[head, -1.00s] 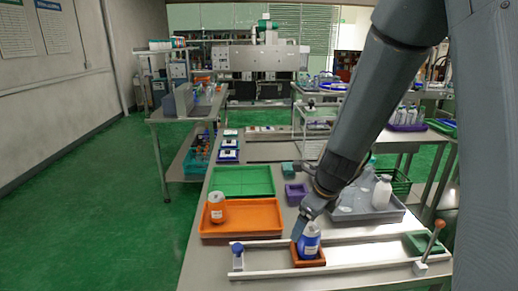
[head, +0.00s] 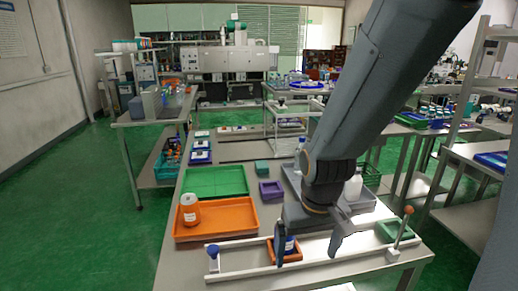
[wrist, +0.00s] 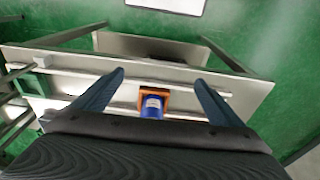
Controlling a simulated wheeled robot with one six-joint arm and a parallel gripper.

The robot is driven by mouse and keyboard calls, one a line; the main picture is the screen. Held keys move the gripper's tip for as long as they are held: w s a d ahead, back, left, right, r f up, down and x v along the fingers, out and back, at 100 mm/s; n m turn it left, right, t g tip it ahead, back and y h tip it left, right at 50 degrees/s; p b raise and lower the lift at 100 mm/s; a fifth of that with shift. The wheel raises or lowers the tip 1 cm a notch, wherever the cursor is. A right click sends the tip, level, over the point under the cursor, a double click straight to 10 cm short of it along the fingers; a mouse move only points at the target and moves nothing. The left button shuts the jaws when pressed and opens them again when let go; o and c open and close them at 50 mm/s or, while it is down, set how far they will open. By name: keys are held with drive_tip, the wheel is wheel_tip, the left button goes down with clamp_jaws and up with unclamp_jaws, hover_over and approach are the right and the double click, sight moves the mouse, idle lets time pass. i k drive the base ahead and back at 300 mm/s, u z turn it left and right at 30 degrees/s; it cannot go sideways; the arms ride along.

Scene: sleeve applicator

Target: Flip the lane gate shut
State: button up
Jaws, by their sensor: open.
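The lever with an orange ball knob (head: 403,226), which looks like the lane gate, stands up and tilted at the right end of the lane. The lane is two pale rails (head: 345,259) along the table's front. My gripper (head: 309,241) is open and empty, its fingers spread above the lane, well left of the lever. A white bottle with a blue label (head: 290,246) stands in an orange holder (head: 285,258) between the rails, partly hidden by a finger. The wrist view shows the bottle (wrist: 152,107) and holder (wrist: 165,93) between and beyond the fingers.
A blue-capped item (head: 213,259) stands at the lane's left end. A green tray (head: 388,231) sits close to the lever.

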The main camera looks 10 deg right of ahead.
sight(409, 209)
drive_tip(key=k, duration=0.5)
drive_tip(key=z, duration=1)
drive_tip(key=i, duration=0.6)
drive_tip(key=z, duration=0.1)
drive_tip(key=k, duration=0.7)
drive_tip(key=u, duration=0.45)
drive_tip(key=i, duration=0.5)
